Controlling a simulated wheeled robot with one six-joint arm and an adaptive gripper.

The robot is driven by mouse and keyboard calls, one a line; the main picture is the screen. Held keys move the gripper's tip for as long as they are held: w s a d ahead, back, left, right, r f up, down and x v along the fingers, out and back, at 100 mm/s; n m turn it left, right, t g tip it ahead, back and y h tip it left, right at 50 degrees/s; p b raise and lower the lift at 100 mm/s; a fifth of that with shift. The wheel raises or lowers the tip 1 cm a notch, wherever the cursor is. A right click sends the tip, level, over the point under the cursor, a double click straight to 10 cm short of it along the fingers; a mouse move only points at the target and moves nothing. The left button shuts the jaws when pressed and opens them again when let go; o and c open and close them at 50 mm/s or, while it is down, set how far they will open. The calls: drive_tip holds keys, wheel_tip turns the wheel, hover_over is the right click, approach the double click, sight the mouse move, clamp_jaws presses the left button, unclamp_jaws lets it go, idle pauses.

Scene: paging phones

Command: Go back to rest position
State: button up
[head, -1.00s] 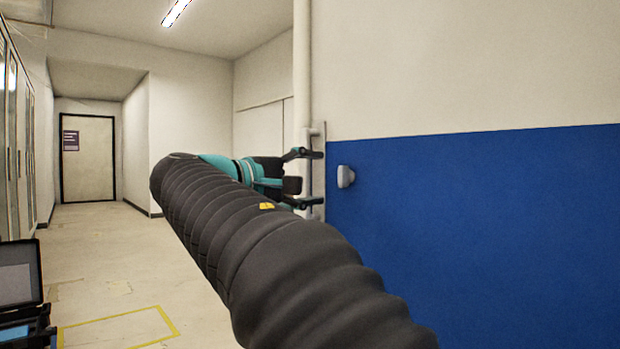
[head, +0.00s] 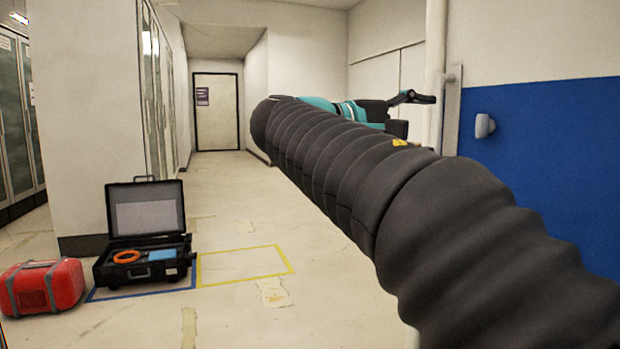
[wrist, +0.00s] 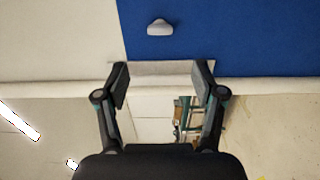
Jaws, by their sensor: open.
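My gripper (wrist: 160,85) is open in the wrist view, with its two fingers apart and nothing between them. In the head view my arm reaches across the picture from the lower right, and one finger of the gripper shows at its far end, in front of the wall and the white pipe. The rest of the gripper is partly hidden by the arm there.
A blue wall panel (head: 545,140) with a small white knob (head: 484,126) is on the right. An open black case (head: 145,235) and a red bag (head: 42,288) stand on the floor at left. Floor with a yellow outline (head: 245,262) is clear toward a door (head: 216,112).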

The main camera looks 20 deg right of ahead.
drive_tip(key=w+a+f+n+t+y, duration=0.25)
drive_tip(key=f+y, duration=0.25)
drive_tip(key=f, duration=0.7)
drive_tip(key=w+a+f+n+t+y, duration=0.1)
drive_tip(key=a+f+y, duration=0.3)
drive_tip(key=f, duration=0.8)
drive_tip(key=s+a+f+m+y, duration=0.2)
drive_tip(key=s+a+f+y, duration=0.2)
drive_tip(key=s+f, duration=0.5)
drive_tip(key=s+a+f+m+y, duration=0.2)
drive_tip(key=s+a+f+y, duration=0.3)
drive_tip(key=s+f, duration=0.4)
drive_tip(key=shift+f+m, duration=0.2)
drive_tip(key=shift+m, duration=0.15)
drive_tip(key=shift+s+t, duration=0.1)
drive_tip(key=shift+t, duration=0.15)
